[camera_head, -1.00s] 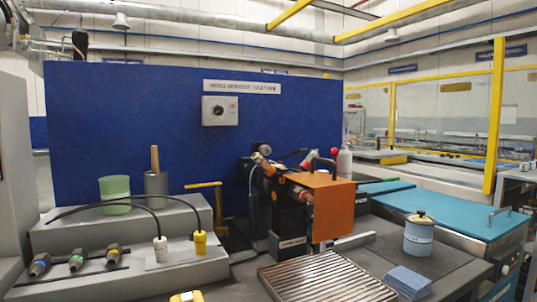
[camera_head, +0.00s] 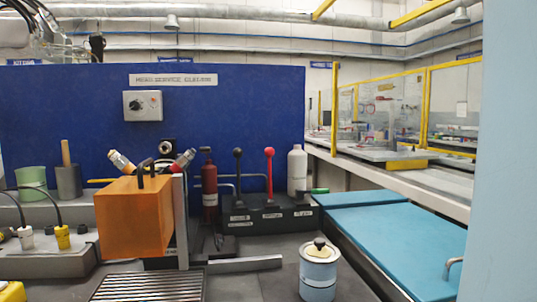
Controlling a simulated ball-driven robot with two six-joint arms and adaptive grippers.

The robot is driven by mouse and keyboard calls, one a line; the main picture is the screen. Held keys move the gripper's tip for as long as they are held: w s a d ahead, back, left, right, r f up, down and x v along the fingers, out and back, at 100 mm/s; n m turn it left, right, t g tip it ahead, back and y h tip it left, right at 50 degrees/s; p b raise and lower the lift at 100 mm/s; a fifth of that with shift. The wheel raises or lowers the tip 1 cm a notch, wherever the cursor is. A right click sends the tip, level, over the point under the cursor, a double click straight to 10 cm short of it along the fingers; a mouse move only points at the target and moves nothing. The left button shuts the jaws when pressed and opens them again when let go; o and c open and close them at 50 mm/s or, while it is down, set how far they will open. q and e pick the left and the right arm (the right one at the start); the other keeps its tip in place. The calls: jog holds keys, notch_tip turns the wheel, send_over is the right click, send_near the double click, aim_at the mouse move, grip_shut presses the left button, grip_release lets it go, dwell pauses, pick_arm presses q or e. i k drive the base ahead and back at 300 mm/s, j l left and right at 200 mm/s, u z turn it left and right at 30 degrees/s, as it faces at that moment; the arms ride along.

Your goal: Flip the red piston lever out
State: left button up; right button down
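The red piston lever (camera_head: 269,175) stands upright with a round red knob on top. It rises from a black lever block (camera_head: 243,224) in the middle of the camera_head view. A black-knobbed lever (camera_head: 238,176) stands upright to its left on the same block. The block has several small white labels. A silver linkage (camera_head: 45,20) with cables and a pale arm part shows at the top left, far from the levers. I cannot make out fingertips there. My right gripper is not in view.
An orange box (camera_head: 134,220) stands left of the levers, near a red cylinder (camera_head: 209,188). A white bottle (camera_head: 297,172) stands close behind the block's right end. A lidded canister (camera_head: 318,272) stands in front, beside a metal grate (camera_head: 150,286). A blue-grey panel (camera_head: 510,150) fills the right edge.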

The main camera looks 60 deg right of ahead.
aim_at(270, 152)
jog(key=k+l, duration=1.1)
jog(key=l, duration=0.2)
